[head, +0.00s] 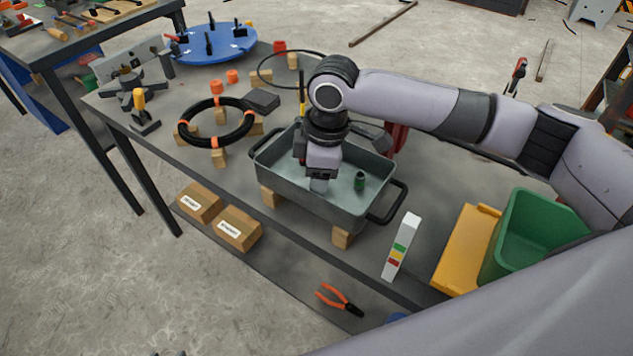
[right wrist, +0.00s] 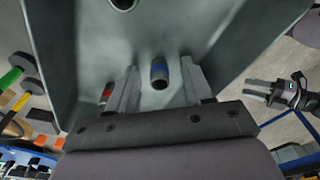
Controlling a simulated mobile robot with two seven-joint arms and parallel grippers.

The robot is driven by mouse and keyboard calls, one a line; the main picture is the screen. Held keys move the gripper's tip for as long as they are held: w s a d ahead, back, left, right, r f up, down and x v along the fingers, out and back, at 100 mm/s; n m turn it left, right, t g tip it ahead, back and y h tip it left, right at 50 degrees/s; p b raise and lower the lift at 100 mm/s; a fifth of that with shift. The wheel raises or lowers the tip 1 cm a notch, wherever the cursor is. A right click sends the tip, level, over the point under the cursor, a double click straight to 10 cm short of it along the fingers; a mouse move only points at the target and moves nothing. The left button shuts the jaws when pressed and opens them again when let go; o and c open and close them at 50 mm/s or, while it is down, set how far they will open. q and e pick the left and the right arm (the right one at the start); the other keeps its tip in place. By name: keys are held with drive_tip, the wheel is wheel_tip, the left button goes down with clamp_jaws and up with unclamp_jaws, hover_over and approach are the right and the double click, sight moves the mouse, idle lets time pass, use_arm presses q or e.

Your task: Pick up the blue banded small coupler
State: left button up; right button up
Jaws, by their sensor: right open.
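The blue banded small coupler (right wrist: 159,73) is a dark short tube with a blue band. In the right wrist view it stands between my open right fingers (right wrist: 157,90), with a gap to each side. In the head view my right gripper (head: 319,185) points down into the grey tray (head: 275,165) and hides this coupler. A red banded coupler (right wrist: 106,92) is partly behind one finger. Another coupler (right wrist: 122,4) is cut off at the top edge. A dark green coupler (head: 360,181) stands in the tray's right part. My left gripper (right wrist: 262,90) shows fingers apart, away from the tray.
The tray's walls and black handles (head: 388,203) surround my right gripper, and wooden blocks (head: 343,237) support it. A black ring (head: 216,122) lies to the left. A green bin (head: 535,235) and a white box with coloured labels (head: 402,247) are to the right.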

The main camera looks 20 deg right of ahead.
clamp_jaws()
drive_tip(key=shift+r, duration=0.1)
